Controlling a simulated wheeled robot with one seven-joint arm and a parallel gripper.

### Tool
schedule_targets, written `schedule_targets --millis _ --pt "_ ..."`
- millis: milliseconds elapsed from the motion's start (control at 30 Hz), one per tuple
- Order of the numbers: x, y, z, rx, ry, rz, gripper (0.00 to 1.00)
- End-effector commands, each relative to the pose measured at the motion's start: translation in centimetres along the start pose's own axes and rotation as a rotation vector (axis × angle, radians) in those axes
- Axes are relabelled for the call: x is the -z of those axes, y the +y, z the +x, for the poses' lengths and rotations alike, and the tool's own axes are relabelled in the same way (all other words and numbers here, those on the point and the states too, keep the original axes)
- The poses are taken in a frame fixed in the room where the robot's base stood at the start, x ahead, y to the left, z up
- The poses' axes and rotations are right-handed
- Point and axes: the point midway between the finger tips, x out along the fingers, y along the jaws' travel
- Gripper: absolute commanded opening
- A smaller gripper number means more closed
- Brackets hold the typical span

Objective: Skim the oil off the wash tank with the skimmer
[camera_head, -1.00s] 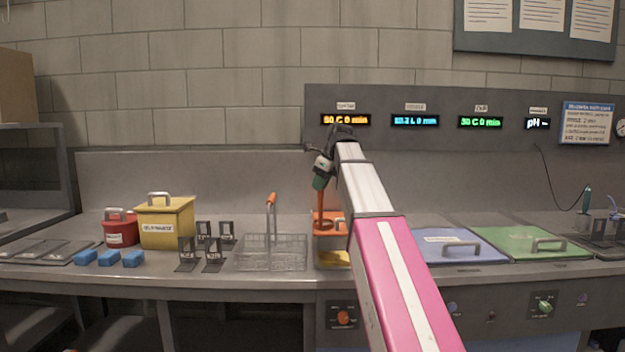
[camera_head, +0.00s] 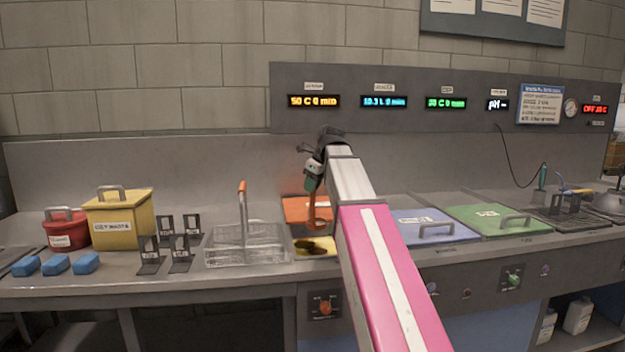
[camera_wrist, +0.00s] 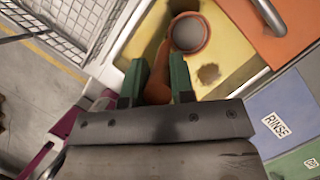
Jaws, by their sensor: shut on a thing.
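My gripper (camera_head: 313,178) with green fingertips is shut on the orange skimmer (camera_head: 318,212). The skimmer hangs down at the wash tank (camera_head: 300,255). In the wrist view the skimmer's handle lies between the fingers (camera_wrist: 158,88), and its round bowl (camera_wrist: 188,32) is over the tank's yellow liquid. I cannot tell whether the bowl touches the liquid. A dark brown oil patch (camera_wrist: 207,73) floats beside the bowl, apart from it. Dark oil patches also show in the head view (camera_head: 322,246). The orange lid (camera_head: 296,209) lies behind the tank's open front part.
A wire basket (camera_head: 225,255) with an orange-tipped handle stands left of the tank. Further left are black stands (camera_head: 180,255), a yellow oily-waste bin (camera_head: 120,218), a red pot (camera_head: 66,230) and blue blocks (camera_head: 55,265). Blue (camera_head: 440,220) and green (camera_head: 490,217) lids lie to the right.

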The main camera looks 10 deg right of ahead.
Motion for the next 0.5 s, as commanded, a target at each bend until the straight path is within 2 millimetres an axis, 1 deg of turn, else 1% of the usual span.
schedule_targets --millis 333,500 --pt "0.1 0.0 0.2 0.001 -0.001 -0.001 0.00" --pt "0.5 0.0 1.1 0.001 -0.001 -0.001 0.00"
